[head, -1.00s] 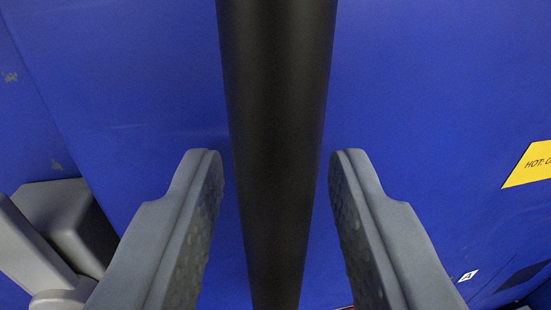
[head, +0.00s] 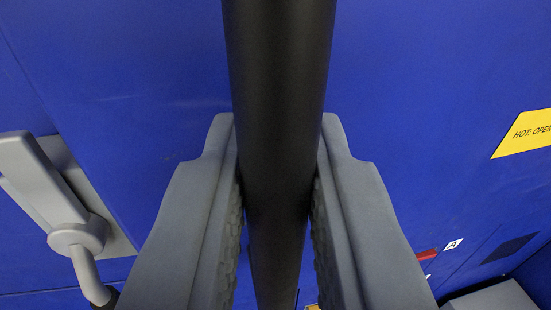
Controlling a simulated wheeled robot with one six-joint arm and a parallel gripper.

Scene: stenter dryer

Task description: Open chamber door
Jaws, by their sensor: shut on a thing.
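The blue chamber door (head: 420,130) fills most of the view. A black upright bar handle (head: 279,70) runs from the top edge down through the middle, in front of the door. My gripper (head: 278,150) has its two grey fingers on either side of the bar and is shut on it. The fingers hide parts of the door behind them. A seam in the blue surface runs down the left side, and I cannot tell whether the door stands apart from its frame.
A grey lever latch (head: 75,235) on a grey plate sits at the lower left. A yellow label (head: 524,133) reading "HOT: OPEN" is cut off at the right edge. At the lower right are a small "A" tag (head: 453,244), a red piece (head: 430,256) and a grey box (head: 495,300).

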